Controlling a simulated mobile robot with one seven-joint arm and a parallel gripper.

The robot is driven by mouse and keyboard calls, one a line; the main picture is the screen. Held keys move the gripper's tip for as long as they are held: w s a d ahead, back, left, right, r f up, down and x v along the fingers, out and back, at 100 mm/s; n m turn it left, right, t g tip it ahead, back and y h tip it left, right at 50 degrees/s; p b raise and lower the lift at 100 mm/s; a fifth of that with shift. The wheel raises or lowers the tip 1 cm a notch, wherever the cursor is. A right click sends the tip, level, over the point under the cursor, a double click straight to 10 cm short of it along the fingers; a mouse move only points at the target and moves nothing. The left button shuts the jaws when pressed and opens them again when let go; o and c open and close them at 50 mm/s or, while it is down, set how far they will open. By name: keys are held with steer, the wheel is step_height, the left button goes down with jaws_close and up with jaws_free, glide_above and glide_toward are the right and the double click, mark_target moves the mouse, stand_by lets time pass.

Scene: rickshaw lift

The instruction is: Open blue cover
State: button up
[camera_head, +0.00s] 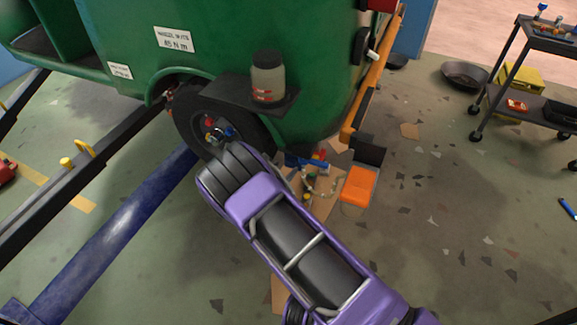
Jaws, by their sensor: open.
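My purple and black arm (305,255) reaches from the lower right up to the wheel. Its fingertips cannot be made out; they seem hidden behind the arm. A green vehicle body (220,75) stands at the top, with a dark wheel (187,115) under it. Small blue and red parts (229,132) show at the wheel hub. A small blue and red item (305,161) lies on the floor just beyond my arm, partly covered by it. I cannot tell which blue part, if either, is the cover.
A brown-grey jar (268,77) stands on a black step (240,92) of the vehicle. An orange-topped box (359,187) is on the floor. A blue beam (118,227) lies at left. A tool cart (530,100) stands at right. The right floor is mostly clear.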

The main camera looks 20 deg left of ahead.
mark_target(290, 162)
steer(key=shift+x, duration=2.15)
steer(key=shift+c, duration=0.3)
jaws_close()
